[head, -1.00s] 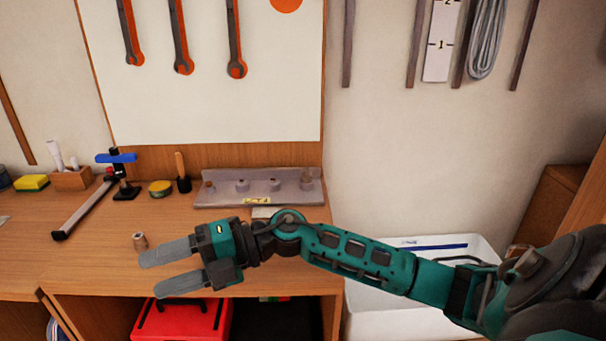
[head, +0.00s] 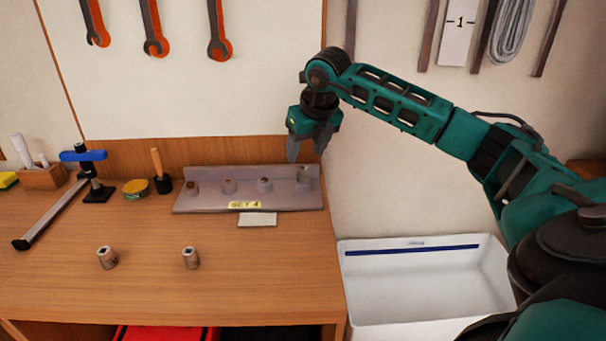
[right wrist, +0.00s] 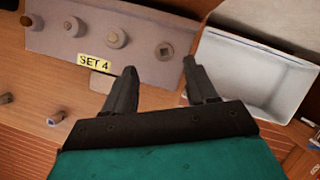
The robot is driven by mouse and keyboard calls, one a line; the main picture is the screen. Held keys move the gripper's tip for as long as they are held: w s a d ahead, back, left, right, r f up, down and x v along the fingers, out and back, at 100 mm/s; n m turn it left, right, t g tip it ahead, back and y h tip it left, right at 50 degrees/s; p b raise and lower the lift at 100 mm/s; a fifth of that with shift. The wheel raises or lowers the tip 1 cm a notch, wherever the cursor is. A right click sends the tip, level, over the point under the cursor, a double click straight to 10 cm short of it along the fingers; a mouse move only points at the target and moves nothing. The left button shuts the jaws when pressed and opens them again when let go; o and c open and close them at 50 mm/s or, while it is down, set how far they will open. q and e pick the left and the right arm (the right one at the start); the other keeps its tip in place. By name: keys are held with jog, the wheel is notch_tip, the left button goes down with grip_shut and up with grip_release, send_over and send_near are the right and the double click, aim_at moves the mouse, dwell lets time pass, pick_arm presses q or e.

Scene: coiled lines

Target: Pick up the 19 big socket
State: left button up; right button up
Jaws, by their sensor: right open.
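A grey socket rack (head: 240,205) with a yellow "SET 4" label stands at the back of the bench. I cannot read any size marks, so I cannot tell which is the 19 big. My right gripper (head: 308,152) points down, open and empty, above the rack's right end, apart from the socket. My left gripper is out of view.
The rack's other round posts (head: 229,186) stand left of the socket. A small pale card (head: 257,220) lies before it. A white tub (head: 420,275) is at right. The bench front is mostly clear.

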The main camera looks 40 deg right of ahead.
aim_at(303, 173)
jog(key=x, duration=0.7)
jog(key=shift+d+f, duration=0.15)
jog(key=shift+d, duration=0.2)
jog(key=shift+c, duration=0.4)
grip_shut()
